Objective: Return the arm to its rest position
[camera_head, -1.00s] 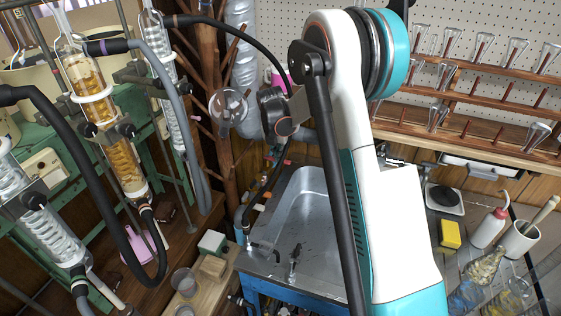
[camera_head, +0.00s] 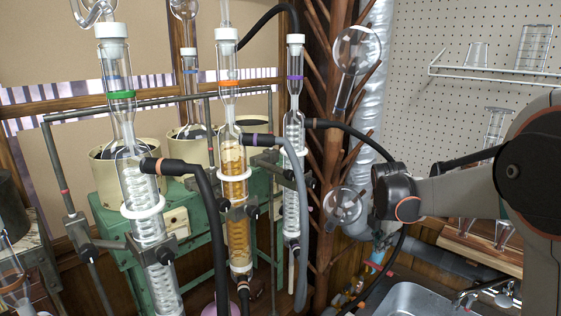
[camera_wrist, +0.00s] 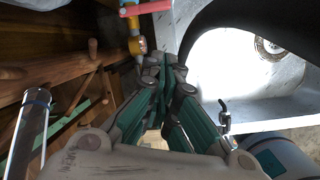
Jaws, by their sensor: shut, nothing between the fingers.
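My gripper (camera_wrist: 172,72) shows in the wrist view with its teal fingers shut together and nothing between them. It hangs over the space beside a metal sink. In the head view my arm comes in from the right edge and reaches left, with its dark wrist end near the wooden drying tree.
The sink (camera_head: 405,300) is at the lower right, and its basin (camera_wrist: 212,75) fills the wrist view's upper right. Glass condensers (camera_head: 235,185) on a metal frame stand at the left. The wooden tree (camera_head: 335,120) holds round flasks close to my wrist. A glass tube (camera_wrist: 28,130) is left of my gripper.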

